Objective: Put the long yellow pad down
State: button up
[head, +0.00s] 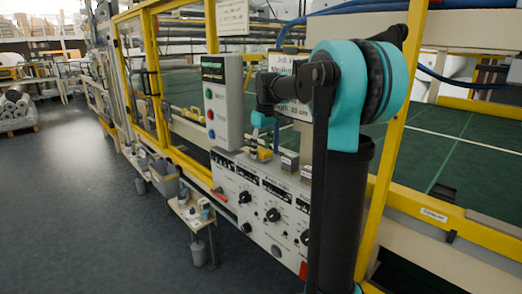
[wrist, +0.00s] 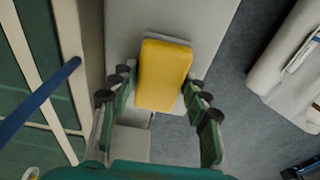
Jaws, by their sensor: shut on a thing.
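The long yellow pad (wrist: 165,72) lies between the two fingers of my gripper (wrist: 159,80) in the wrist view, and the gripper is shut on it. A pale grey surface (wrist: 215,18) shows under and around the pad; I cannot tell whether the pad touches it. In the head view a small yellow piece, likely the pad (head: 264,154), shows low beside my arm, just above the top of the control panel (head: 240,185). My arm hides part of this area, and the fingers are hardly visible there.
The panel carries knobs and buttons. Small grey blocks (head: 289,160) stand on its top edge, right of the yellow piece. A grey button box (head: 222,100) rises to its left. Yellow frame posts (head: 212,28) and a green machine bed (head: 455,160) lie behind. Open floor (head: 75,190) is at left.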

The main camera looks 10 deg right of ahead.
aim_at(264, 151)
jog(key=shift+f, duration=0.1)
jog(key=o, duration=1)
notch_tip(264, 151, up, 12)
jog(key=s, duration=0.1)
jog(key=shift+d, duration=0.4)
jog(key=shift+s, duration=0.15)
